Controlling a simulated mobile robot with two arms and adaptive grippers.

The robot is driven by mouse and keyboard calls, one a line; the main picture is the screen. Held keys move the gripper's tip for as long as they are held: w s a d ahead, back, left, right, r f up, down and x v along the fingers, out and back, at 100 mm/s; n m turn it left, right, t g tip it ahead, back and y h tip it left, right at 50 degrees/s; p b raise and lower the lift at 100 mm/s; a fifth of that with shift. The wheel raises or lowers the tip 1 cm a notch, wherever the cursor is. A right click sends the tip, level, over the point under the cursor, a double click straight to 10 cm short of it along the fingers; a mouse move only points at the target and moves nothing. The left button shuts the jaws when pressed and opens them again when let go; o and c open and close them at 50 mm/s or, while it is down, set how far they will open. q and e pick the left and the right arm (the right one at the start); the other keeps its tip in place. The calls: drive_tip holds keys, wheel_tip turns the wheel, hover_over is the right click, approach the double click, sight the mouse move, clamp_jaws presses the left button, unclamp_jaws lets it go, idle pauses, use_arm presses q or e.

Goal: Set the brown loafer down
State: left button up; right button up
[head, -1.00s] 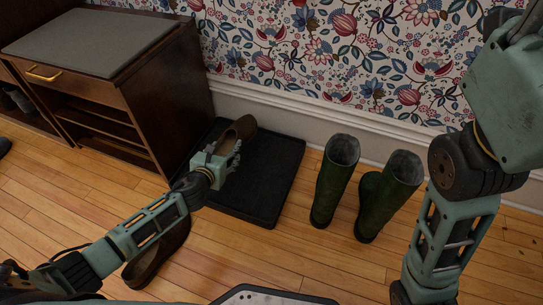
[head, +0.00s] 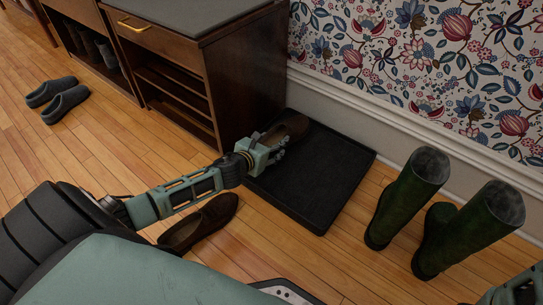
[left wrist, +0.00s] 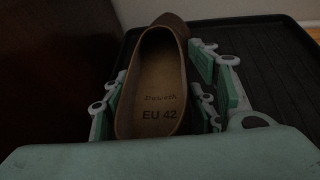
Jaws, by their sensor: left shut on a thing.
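My left gripper (head: 274,150) is shut on a brown loafer (head: 292,127) over the far left part of the black tray (head: 318,190). In the left wrist view the loafer (left wrist: 158,85) lies between the finger pads, opening up, with "EU 42" on its insole. The tray (left wrist: 268,75) shows beside and beyond it. I cannot tell whether the sole touches the tray. My right gripper is out of view.
A dark wooden cabinet (head: 250,75) with open shelves stands close at the tray's left. Green boots (head: 405,195) stand to the right. Grey slippers (head: 60,98) lie on the floor at left. The tray's right and near parts are bare.

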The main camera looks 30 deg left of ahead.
use_arm(q)
wheel_tip(320, 180, down, 4)
drive_tip(key=b, duration=0.4)
drive_tip(key=shift+r, duration=0.1)
drive_tip(key=o, duration=1)
drive_tip(key=shift+f, duration=0.25)
drive_tip(key=o, duration=0.5)
drive_tip(key=shift+r, duration=0.1)
